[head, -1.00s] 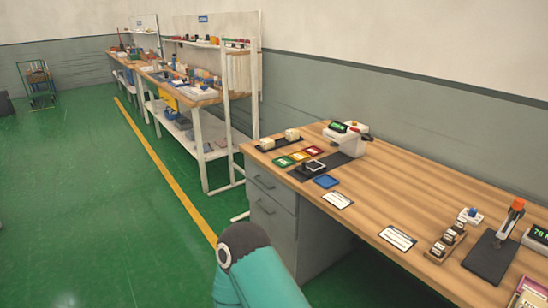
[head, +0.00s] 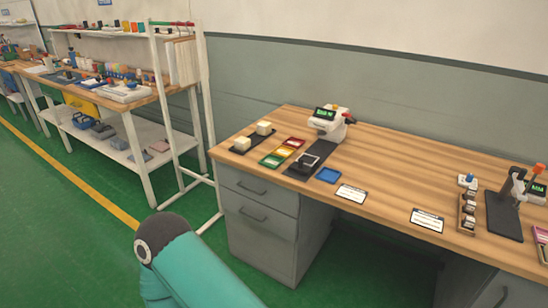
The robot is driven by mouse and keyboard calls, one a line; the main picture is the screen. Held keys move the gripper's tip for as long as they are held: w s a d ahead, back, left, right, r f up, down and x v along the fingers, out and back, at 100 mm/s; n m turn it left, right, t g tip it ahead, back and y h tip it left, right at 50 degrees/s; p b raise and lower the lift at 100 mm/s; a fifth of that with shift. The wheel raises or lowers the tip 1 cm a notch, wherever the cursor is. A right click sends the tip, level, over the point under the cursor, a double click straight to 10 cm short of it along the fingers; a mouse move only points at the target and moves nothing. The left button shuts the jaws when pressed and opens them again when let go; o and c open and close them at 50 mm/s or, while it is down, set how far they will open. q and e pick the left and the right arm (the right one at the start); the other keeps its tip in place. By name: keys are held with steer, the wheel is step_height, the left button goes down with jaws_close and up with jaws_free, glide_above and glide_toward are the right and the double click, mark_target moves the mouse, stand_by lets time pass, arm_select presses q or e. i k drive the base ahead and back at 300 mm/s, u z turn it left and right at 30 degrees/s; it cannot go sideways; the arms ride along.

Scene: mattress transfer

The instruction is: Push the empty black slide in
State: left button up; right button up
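On the wooden desk (head: 400,178), a black slide (head: 297,171) sticks out from the front of a white machine (head: 324,125) with a green-lit display. A dark square frame with a pale grey middle (head: 308,161) sits on the slide; I see no part lying in it, but the detail is small. Neither of my grippers is in view. Only a teal link of my arm with a dark joint shows at the lower left, in front of the desk and well short of the slide.
Left of the slide are red, yellow and green trays (head: 282,152) and a black mat (head: 251,138) with two cream blocks. A second black-based device (head: 505,215) stands far right. Green floor is clear at left.

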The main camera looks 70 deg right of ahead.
mark_target(304, 164)
steer(key=u, duration=0.3)
steer(key=i, duration=0.55)
steer(key=z, duration=1.6)
steer(key=i, duration=0.2)
steer(key=z, duration=1.95)
steer(key=k, duration=0.6)
steer(key=z, duration=0.4)
steer(key=i, duration=1.7)
steer(key=u, duration=0.35)
